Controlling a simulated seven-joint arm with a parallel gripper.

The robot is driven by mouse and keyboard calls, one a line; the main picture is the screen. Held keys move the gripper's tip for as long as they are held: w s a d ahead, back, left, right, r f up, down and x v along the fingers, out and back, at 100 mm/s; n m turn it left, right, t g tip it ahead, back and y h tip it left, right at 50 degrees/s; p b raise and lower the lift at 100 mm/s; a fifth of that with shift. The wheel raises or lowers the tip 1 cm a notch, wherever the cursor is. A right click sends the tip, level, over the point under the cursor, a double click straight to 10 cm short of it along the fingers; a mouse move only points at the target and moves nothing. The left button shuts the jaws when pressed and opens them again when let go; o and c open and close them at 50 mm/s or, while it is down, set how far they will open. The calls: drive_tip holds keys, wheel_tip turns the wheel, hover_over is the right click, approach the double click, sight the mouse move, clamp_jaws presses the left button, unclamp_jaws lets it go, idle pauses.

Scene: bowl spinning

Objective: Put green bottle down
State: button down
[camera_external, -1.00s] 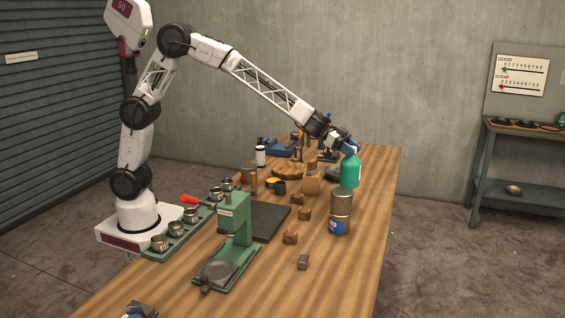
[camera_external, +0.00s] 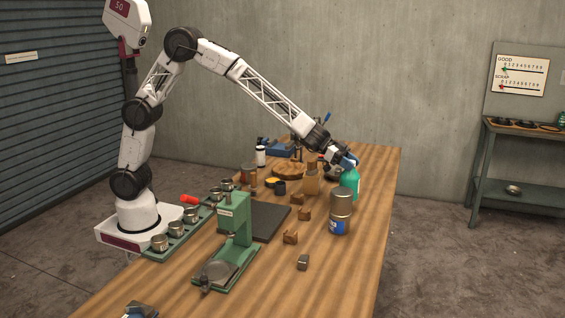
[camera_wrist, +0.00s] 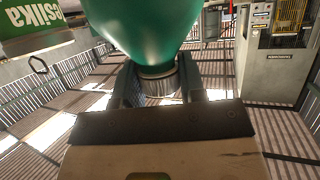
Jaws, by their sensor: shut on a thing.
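The green bottle (camera_external: 350,181) is upright near the far right edge of the wooden table (camera_external: 345,270). Its lower part is partly hidden behind a metal can with a blue label (camera_external: 340,212), so I cannot tell for sure whether its base touches the table. My gripper (camera_external: 347,160) is shut on the neck of the bottle from above. In the wrist view the green bottle (camera_wrist: 148,28) fills the upper middle, with its ribbed neck between the two fingers of my gripper (camera_wrist: 158,88).
A brown wooden block (camera_external: 311,181) stands left of the bottle. Several small brown blocks, a green press (camera_external: 235,235) and a dark mat (camera_external: 264,220) are on the table. The front right of the table is mostly clear.

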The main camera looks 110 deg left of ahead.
sight(350, 174)
drive_tip(key=shift+f, duration=0.55)
drive_tip(key=shift+f, duration=2)
drive_tip(key=c, duration=0.7)
unclamp_jaws()
drive_tip(key=shift+s, duration=0.1)
